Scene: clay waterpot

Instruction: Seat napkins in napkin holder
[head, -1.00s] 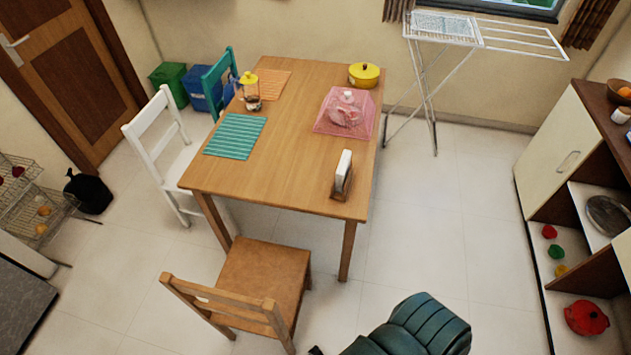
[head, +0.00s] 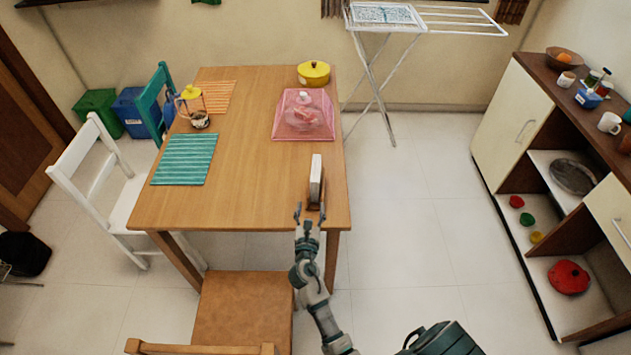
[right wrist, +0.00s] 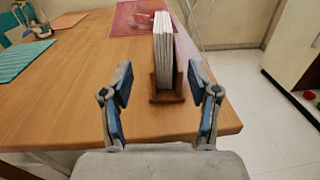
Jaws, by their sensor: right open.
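The white napkins (head: 316,176) stand upright in a stack in the brown wooden napkin holder (head: 315,204), near the table's front right corner. In the right wrist view the napkins (right wrist: 162,45) rise above the holder (right wrist: 165,94). My right gripper (head: 310,211) is open at the table's front edge, just in front of the holder. In the right wrist view its fingers (right wrist: 159,85) are spread to either side of the holder, with nothing between the tips that I can see gripped. How deep the napkins sit is partly hidden. My left gripper is not in view.
The wooden table (head: 240,150) holds a pink cover (head: 304,118), a yellow pot (head: 313,73), a jug (head: 191,98) and a teal mat (head: 184,160). A wooden chair (head: 243,310) stands in front. Floor right of the table is clear up to the shelf unit (head: 520,120).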

